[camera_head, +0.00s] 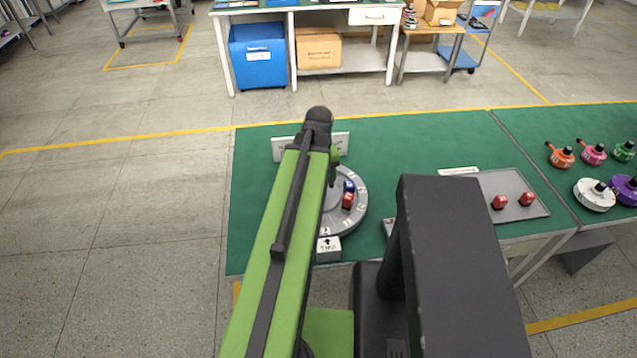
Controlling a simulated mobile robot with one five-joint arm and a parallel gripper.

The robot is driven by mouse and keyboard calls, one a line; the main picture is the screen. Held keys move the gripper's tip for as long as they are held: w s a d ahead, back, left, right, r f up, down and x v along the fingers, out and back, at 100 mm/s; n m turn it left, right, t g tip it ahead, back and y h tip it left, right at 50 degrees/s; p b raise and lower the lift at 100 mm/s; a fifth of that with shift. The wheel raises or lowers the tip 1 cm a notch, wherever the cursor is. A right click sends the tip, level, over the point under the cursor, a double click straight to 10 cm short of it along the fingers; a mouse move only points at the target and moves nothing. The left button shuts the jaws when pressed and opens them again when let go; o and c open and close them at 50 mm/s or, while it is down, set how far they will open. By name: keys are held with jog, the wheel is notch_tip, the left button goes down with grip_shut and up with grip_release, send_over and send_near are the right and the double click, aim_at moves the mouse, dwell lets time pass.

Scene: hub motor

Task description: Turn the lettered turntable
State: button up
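The lettered turntable (332,221) is a grey disc with letters along its rim, on the green table (258,178). My arm covers its left and far parts. A blue block (349,185) and a red block (347,201) stand on its right side. A small grey block with an arrow and the word "TAKE" (328,250) sits at its near edge. My gripper (335,163) is over the far part of the disc, mostly hidden behind the arm's dark end. I cannot tell whether its fingers are open or touch anything.
A grey tray (520,184) with two red pieces stands to the right, beyond my dark column. Several coloured hub motors, such as the white one (594,196), stand on the right table. A white sign (283,148) stands behind the turntable.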

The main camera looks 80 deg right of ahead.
notch_tip(320, 180, up, 17)
jog(key=p, duration=1.6)
jog(key=shift+f, duration=0.15)
